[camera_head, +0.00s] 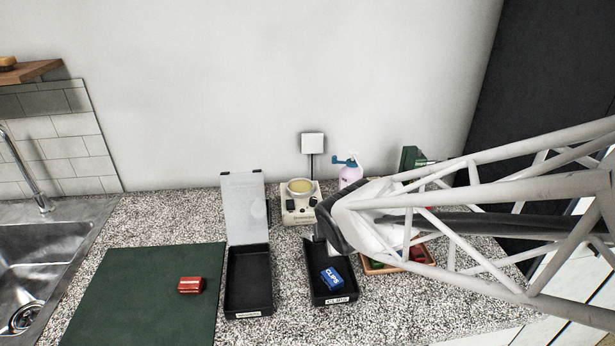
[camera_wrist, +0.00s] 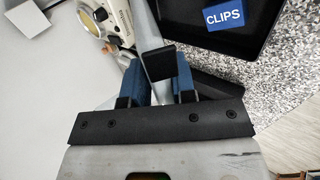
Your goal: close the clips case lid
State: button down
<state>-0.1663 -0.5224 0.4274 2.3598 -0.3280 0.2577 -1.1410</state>
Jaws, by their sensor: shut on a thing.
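The clips case (camera_head: 318,258) is a black open tray with a label reading CLIPS on its front; its base (camera_wrist: 262,48) also shows at the upper right in the wrist view. A blue CLIPS box (camera_head: 332,278) lies inside. My gripper (camera_wrist: 160,72) is shut on the black tab (camera_wrist: 162,62) of the clips case lid, between its blue finger pads. The pale lid (camera_wrist: 146,22) shows nearly edge-on there, raised beside the tray. In the head view my gripper and arm hide most of the lid, at the back of the case.
Another black case (camera_head: 248,283) stands to the left, its lid (camera_head: 245,208) upright. A green mat (camera_head: 140,300) holds a red item (camera_head: 191,285). A cream device (camera_head: 300,203), a spray bottle (camera_head: 350,172) and an orange tray (camera_head: 378,270) are near. Counter in front is clear.

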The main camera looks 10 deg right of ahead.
jog(key=shift+s+f, duration=0.4)
jog(key=shift+f, duration=0.2)
jog(key=shift+s+f+t, duration=0.7)
jog(key=shift+f+t, duration=0.1)
jog(key=shift+f, duration=0.05)
jog(key=shift+s+f, duration=0.45)
jog(key=shift+f, duration=0.4)
jog(key=shift+s+f, duration=0.25)
jog(key=shift+f, duration=0.4)
jog(key=c, duration=1.9)
grip_release()
jog(key=shift+s+f, duration=0.25)
jog(key=shift+f, duration=0.55)
jog(key=shift+s+f, duration=0.2)
jog(key=shift+f, duration=0.6)
jog(key=shift+o, duration=0.2)
jog(key=shift+f, duration=0.1)
jog(key=o, duration=0.8)
jog(key=shift+c, duration=0.2)
jog(key=shift+r, duration=0.2)
